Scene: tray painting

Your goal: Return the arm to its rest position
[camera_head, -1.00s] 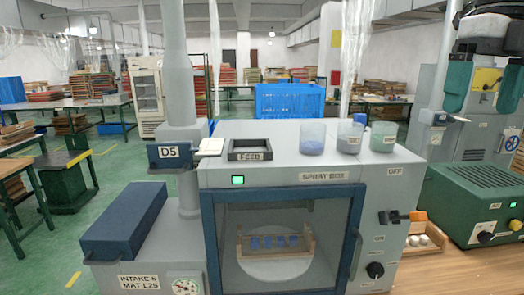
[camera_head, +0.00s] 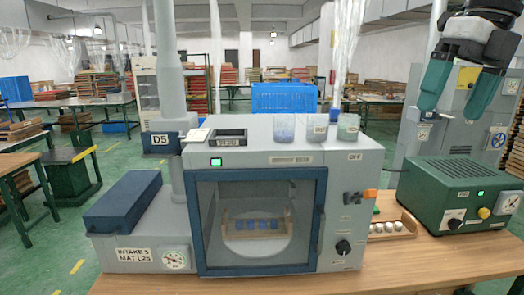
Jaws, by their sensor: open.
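My gripper (camera_head: 453,108) is at the upper right of the head view. Its two teal fingers are spread apart with nothing between them. It hangs in the air, above the green control box (camera_head: 470,185) in the picture and to the right of the grey spray box (camera_head: 295,155). It touches nothing that I can see. My arm beyond the gripper is cut off by the top edge.
A wooden rack with several blue pieces (camera_head: 257,227) stands behind the spray box's closed window. Several clear cups (camera_head: 284,127) stand on top. A small wooden rack (camera_head: 400,232) sits beside the box. The table (camera_head: 420,262) is clear in front.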

